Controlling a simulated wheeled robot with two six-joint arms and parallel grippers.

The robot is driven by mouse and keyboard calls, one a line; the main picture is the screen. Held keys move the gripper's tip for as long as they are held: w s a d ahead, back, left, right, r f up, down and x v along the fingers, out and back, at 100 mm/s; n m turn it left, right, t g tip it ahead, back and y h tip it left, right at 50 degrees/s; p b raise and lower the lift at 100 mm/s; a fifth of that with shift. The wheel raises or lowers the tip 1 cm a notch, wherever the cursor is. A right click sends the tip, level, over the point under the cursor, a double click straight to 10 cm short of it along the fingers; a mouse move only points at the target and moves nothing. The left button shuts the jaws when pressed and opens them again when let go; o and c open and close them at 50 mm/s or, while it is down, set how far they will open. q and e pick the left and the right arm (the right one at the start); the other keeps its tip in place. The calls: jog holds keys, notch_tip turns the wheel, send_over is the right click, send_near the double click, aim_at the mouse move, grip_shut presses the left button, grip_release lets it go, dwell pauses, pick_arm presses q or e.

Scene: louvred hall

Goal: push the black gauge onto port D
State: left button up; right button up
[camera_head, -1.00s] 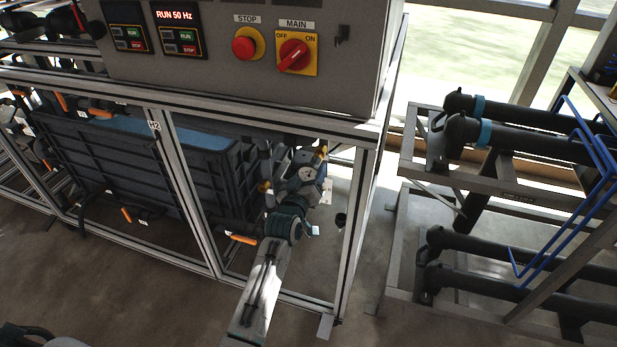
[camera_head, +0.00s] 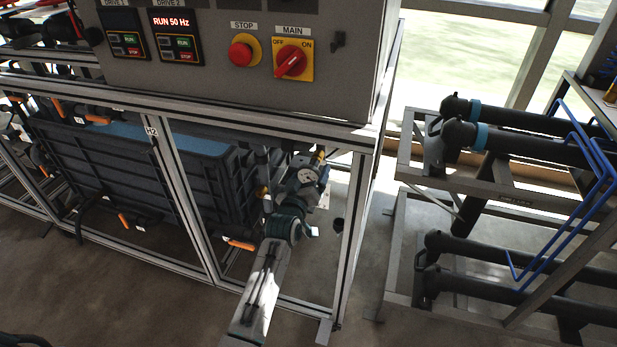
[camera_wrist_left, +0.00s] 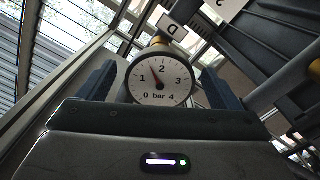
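In the head view the gauge (camera_head: 308,175) is at the end of my left gripper (camera_head: 305,183), inside the frame's lower right bay. A tag marked D (camera_wrist_left: 171,28) and a yellow fitting (camera_wrist_left: 159,40) show just behind the gauge. The joint between gauge and port is hidden, so I cannot tell whether they touch. My right gripper is out of view.
A metal post (camera_head: 352,235) stands close right of my left gripper. A dark ribbed tank (camera_head: 185,165) is at its left. The control panel (camera_head: 225,50) overhangs above. A pipe rack (camera_head: 405,160) stands farther right. Bare floor lies in front.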

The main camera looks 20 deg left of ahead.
aim_at(308, 177)
pick_arm(q)
jog(key=s+p, duration=0.2)
jog(key=s, duration=0.3)
jog(key=shift+s+a+p, duration=0.1)
jog(key=shift+s+p, duration=0.15)
jog(key=shift+p, duration=0.1)
jog(key=shift+s, duration=0.75)
